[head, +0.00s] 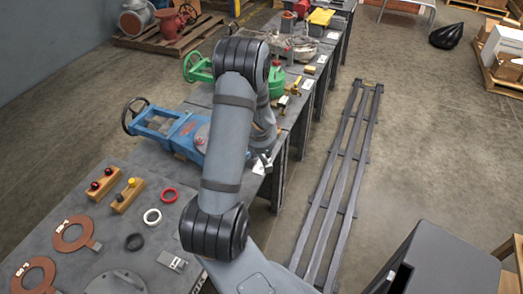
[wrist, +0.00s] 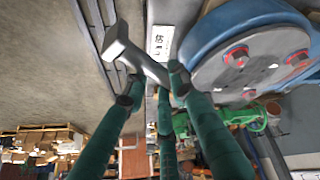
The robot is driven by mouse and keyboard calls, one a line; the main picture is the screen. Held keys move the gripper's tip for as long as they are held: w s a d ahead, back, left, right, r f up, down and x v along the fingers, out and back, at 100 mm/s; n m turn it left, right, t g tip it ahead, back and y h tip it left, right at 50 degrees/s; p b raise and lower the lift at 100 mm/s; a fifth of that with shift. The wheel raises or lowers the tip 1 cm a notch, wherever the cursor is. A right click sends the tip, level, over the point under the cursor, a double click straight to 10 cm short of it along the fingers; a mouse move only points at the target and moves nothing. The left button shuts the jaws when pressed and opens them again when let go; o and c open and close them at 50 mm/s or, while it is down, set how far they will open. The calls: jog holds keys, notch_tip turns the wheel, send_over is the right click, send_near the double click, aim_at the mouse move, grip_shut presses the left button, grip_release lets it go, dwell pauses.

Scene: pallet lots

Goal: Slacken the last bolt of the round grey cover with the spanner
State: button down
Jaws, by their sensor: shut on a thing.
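In the wrist view my gripper (wrist: 152,88), with green fingers, is shut on a grey metal spanner (wrist: 146,64). The spanner's thick end points up and left, clear of the cover. The round grey cover (wrist: 262,75) is on a blue body at the upper right, right of the fingertips. Bolts with red rings show on it, one at the left (wrist: 236,56) and one at the right (wrist: 299,59). I cannot tell how tight either is.
The grey bench (head: 65,207) carries wooden blocks with knobs (head: 127,194), rings, brown gaskets (head: 75,233) and a round grey plate (head: 115,284). A green valve (head: 198,68) stands farther back. Floor rails (head: 340,180) run right of the bench, with open floor beyond.

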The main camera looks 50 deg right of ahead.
jog(key=shift+s+d+r+n+t+y+p, duration=0.2)
jog(key=shift+d+n+p, duration=0.3)
jog(key=shift+p, duration=0.5)
jog(key=shift+s+d+f+n+t+p, duration=0.15)
jog(key=shift+s+d+n+p, duration=0.15)
jog(key=shift+d+p, duration=0.5)
jog(key=shift+s+d+r+n+t+y+p, duration=0.1)
jog(key=shift+s+d+n+t+p, duration=0.2)
jog(key=shift+p, duration=0.9)
jog(key=shift+d+n+p, duration=0.6)
jog(key=shift+d+p, duration=0.15)
jog(key=shift+p, duration=0.5)
jog(key=shift+s+d+n+y+p, duration=0.15)
jog(key=shift+d+n+y+p, duration=0.35)
jog(key=shift+p, duration=0.7)
jog(key=shift+d+p, duration=0.3)
jog(key=shift+p, duration=0.05)
jog(key=shift+a+b, duration=0.4)
jog(key=shift+b, duration=0.3)
